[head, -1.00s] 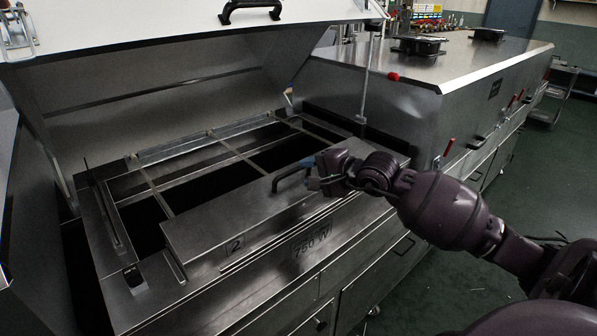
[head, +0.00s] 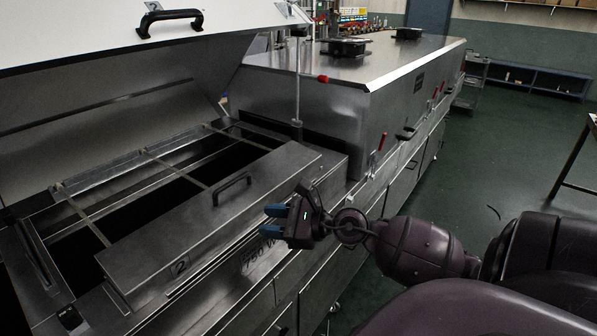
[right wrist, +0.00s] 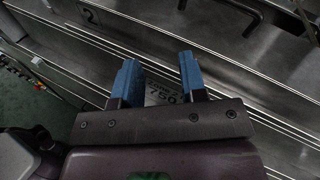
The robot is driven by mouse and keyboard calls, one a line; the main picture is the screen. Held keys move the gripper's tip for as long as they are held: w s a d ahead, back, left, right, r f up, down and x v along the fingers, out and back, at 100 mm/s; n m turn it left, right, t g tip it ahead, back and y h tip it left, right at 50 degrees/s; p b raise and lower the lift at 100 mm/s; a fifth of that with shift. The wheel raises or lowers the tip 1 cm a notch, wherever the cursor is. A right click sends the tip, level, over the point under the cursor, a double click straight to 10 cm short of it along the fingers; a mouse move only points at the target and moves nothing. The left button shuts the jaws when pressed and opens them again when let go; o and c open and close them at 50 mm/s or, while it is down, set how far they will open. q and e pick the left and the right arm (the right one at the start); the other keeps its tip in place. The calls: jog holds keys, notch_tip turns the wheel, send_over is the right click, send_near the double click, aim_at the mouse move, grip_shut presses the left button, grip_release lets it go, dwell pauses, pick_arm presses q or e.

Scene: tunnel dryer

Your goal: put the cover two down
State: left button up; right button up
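Cover two (head: 205,225) is a long metal cover marked "2" with a black bar handle (head: 232,187) on top. In the head view it lies along the front of the dryer's opening and looks flat. My right gripper (head: 272,222) is beside the dryer's front side, to the right of the cover and apart from it. Its two blue fingers are spread with nothing between them; they also show in the right wrist view (right wrist: 160,80). There the cover's "2" (right wrist: 88,15) and part of the black handle show at the top. My left gripper is out of view.
The dryer's large lid (head: 100,35) stands raised above the opening. Metal frame bars (head: 165,165) cross the dark bay behind the cover. A closed metal housing (head: 350,85) adjoins at the right. Green floor (head: 490,150) is open at the right.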

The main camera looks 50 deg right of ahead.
jog(key=s+a+f+n+g+h, duration=0.1)
jog(key=s+a+f+n+h, duration=0.1)
jog(key=s+f+n, duration=0.3)
jog(key=s+a+f+n+g+h, duration=0.1)
jog(key=s+a+f+n+h, duration=0.2)
jog(key=f+n, duration=0.9)
jog(key=s+a+f+n+g+h, duration=0.1)
jog(key=s+a+f+n, duration=0.3)
jog(key=s+f+n, duration=0.4)
jog(key=f+n+h, duration=0.1)
jog(key=n, duration=0.1)
jog(key=shift+n+h, duration=0.3)
jog(key=shift+h, duration=0.1)
jog(key=shift+o, duration=0.5)
jog(key=shift+w+r, duration=0.1)
